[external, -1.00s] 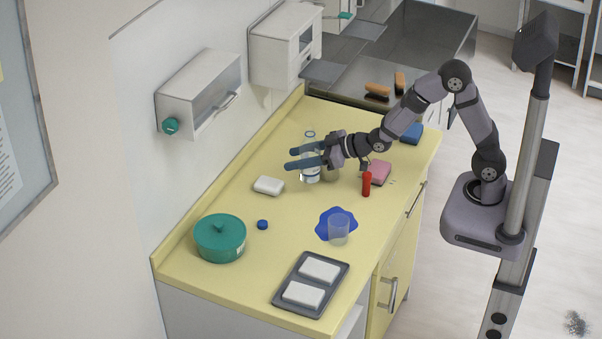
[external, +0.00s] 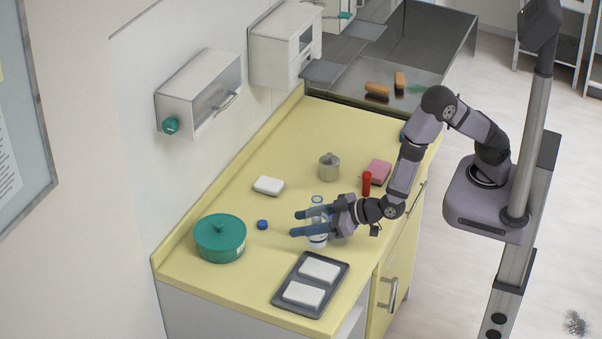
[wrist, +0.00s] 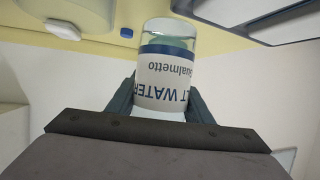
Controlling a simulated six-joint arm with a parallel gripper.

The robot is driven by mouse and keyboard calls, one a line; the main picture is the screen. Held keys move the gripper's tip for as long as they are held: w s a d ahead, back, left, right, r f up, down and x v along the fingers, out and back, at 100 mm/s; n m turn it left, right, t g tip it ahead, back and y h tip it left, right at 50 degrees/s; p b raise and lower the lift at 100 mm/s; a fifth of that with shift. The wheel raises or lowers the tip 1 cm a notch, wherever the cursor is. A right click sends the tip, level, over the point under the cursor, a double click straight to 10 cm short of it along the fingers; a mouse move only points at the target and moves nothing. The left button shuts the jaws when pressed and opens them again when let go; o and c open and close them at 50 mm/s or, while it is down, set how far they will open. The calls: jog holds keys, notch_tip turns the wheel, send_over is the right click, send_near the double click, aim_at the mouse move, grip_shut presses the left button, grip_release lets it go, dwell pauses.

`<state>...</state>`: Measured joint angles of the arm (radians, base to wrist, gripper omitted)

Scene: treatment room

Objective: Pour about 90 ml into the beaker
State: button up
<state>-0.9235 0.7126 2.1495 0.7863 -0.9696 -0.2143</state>
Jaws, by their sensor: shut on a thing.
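My gripper (external: 297,223) is shut on a clear bottle (external: 317,241) with a white and blue label. The bottle looks upright in the external view, its open neck above my fingers. In the wrist view the bottle (wrist: 165,72) sits between both fingers, its label lettering upside down. The clear beaker (external: 339,239) is mostly hidden behind my gripper, just right of the bottle in the external view. I cannot tell whether they touch. The blue mat under the beaker is largely hidden by my gripper.
A blue cap (external: 262,225) and a green lidded pot (external: 220,240) are left of the bottle. A grey tray (external: 285,303) with white blocks lies in front. A white block (external: 269,186), metal pot (external: 329,167), red vial (external: 366,184) and pink sponge (external: 378,171) stand farther back.

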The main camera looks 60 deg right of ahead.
jog(key=shift+s+a+f+p, duration=0.2)
jog(key=shift+s+a, duration=0.15)
jog(key=shift+s, duration=0.3)
jog(key=shift+s+a+f+p, duration=0.15)
jog(key=shift+s+a, duration=0.15)
jog(key=shift+s, duration=0.35)
jog(key=shift+m+b, duration=0.3)
jog(key=shift+b, duration=0.5)
